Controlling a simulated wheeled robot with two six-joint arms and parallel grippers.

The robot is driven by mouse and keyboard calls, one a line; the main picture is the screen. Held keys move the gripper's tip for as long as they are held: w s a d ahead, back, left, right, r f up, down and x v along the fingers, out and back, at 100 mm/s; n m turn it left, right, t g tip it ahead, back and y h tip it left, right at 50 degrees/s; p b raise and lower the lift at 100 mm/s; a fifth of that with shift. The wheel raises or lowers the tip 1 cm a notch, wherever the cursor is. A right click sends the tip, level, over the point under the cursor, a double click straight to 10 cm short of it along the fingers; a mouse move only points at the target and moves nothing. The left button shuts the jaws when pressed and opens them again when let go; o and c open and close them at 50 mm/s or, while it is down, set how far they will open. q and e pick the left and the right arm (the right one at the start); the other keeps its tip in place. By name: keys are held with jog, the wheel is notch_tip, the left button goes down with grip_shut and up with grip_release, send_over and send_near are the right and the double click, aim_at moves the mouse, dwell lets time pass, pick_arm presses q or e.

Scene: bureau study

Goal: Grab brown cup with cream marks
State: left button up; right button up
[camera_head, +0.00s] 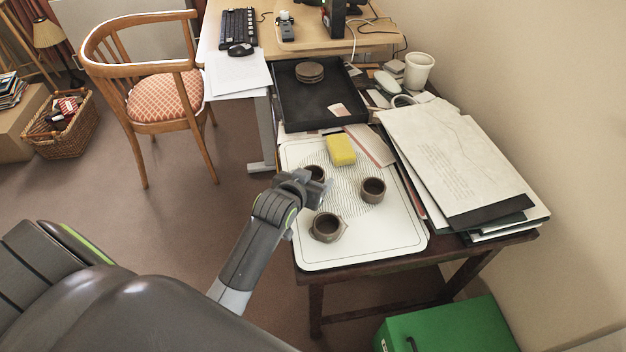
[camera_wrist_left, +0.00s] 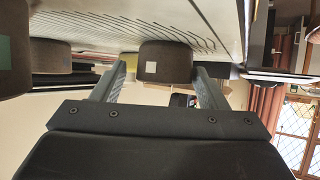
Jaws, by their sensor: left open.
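Three small brown cups stand upright on a white tray (camera_head: 408,238). The far-left cup (camera_head: 316,173) is partly hidden by my left gripper (camera_head: 306,186). The other two are the right cup (camera_head: 373,191) and the near cup (camera_head: 327,228). In the upside-down left wrist view, a brown cup with a cream square mark (camera_wrist_left: 165,64) shows between the open fingers, close to their tips; contact cannot be told. A cup with a green mark (camera_wrist_left: 12,62) and a plain-looking cup (camera_wrist_left: 62,57) stand to its left there. My right gripper is out of view.
A yellow sponge (camera_head: 341,150) lies behind the cups on the tray. A black tray (camera_head: 290,113) with coasters (camera_head: 310,72) is further back. A stack of papers (camera_head: 450,155) lies to the right. A wooden chair (camera_head: 150,85) stands left.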

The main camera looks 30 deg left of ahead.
aim_at(318, 173)
pick_arm(q)
jog(key=shift+x, duration=1.25)
jog(key=shift+c, duration=0.5)
jog(key=c, duration=0.7)
jog(key=shift+r, duration=0.1)
jog(key=shift+c, duration=0.2)
